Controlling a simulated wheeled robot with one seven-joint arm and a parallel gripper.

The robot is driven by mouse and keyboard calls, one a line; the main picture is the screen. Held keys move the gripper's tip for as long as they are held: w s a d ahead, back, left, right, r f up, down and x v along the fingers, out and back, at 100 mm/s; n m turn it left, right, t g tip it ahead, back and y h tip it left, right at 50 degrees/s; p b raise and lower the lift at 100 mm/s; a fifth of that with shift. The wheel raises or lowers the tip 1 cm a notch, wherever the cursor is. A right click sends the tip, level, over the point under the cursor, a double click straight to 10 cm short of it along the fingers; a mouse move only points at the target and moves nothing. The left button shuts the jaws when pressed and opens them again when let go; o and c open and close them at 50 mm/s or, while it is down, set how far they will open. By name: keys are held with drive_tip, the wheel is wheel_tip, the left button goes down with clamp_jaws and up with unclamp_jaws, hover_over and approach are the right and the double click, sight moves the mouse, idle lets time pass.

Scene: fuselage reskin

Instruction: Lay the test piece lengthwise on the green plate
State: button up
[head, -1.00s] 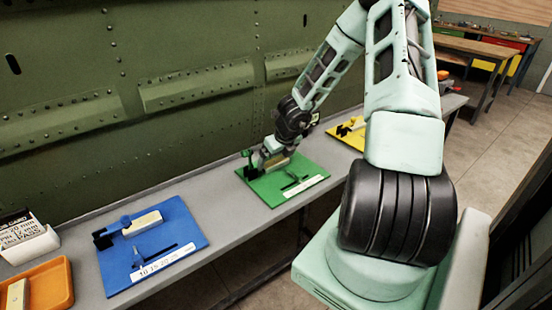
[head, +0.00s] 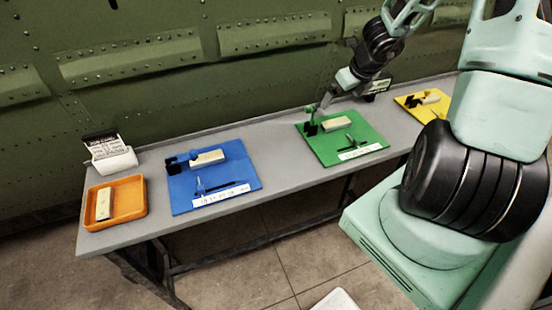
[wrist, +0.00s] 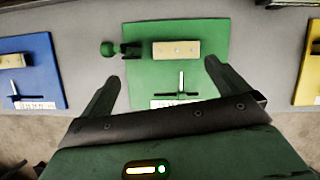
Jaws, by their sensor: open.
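The green plate (head: 372,133) lies on the grey bench with a cream block (head: 337,124) on it, which I take for the test piece. In the wrist view the block (wrist: 176,50) lies flat, its long side running left to right along the plate (wrist: 140,70). A black bracket (head: 311,129) and a green knob (head: 309,110) stand at its left end.
A blue plate (head: 240,178) and a yellow plate (head: 408,103) flank the green one, each with a similar block. An orange tray (head: 130,207) holding a cream piece and a white card box (head: 115,162) stand at left. The riveted green fuselage wall (head: 190,100) rises behind the bench.

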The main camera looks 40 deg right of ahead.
drive_tip(key=w+a+r+n+y, duration=0.1)
drive_tip(key=w+a+r+n, duration=0.1)
drive_tip(key=a+n, duration=0.55)
drive_tip(key=w+a+r+n+y, duration=0.25)
drive_tip(key=a+n, duration=0.25)
drive_tip(key=a, duration=0.6)
drive_tip(key=s+a+r+n+g, duration=0.1)
drive_tip(key=s+a+r+n, duration=0.1)
drive_tip(key=s+a+n, duration=0.35)
drive_tip(key=s+a+r+n+g, duration=0.1)
drive_tip(key=s+a+n, duration=0.1)
drive_tip(key=a+n, duration=0.6)
drive_tip(key=s+a+r+n+g+h, duration=0.1)
drive_tip(key=s+a+n, duration=0.3)
drive_tip(key=s+n, duration=0.4)
drive_tip(key=s+a+r+n+g+h, duration=0.1)
drive_tip(key=s+a+n, duration=0.3)
drive_tip(key=s+n, duration=0.5)
drive_tip(key=shift+a+r+n+g, duration=0.3)
drive_tip(key=shift+r+n, duration=0.4)
drive_tip(key=shift+w, duration=0.1)
